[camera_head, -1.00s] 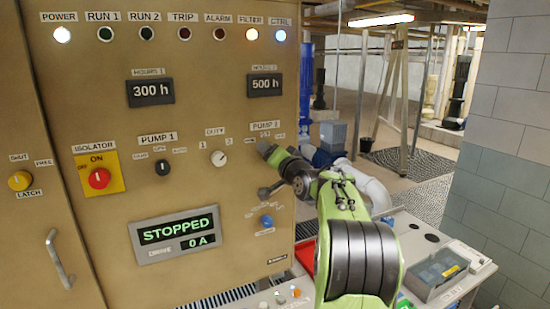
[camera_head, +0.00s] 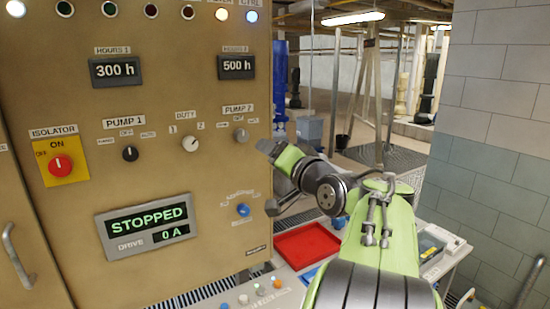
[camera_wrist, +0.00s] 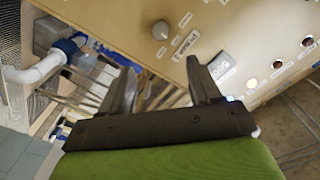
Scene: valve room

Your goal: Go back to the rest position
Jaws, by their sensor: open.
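My gripper (camera_wrist: 165,90) shows in the wrist view with its two dark fingers apart and nothing between them. In the head view my green arm reaches in from the lower right, and its end is in front of the right edge of the tan control panel (camera_head: 85,190). The grey PUMP 2 knob (camera_head: 241,135) is just left of the arm's end, with a gap between them. This knob also shows beyond the fingers in the wrist view (camera_wrist: 160,30). The fingertips are hard to make out in the head view.
A bench with a red tray (camera_head: 308,246) and several small buttons stands below the panel. A tiled wall (camera_head: 500,130) closes the right side. Floor is open behind, between panel and wall.

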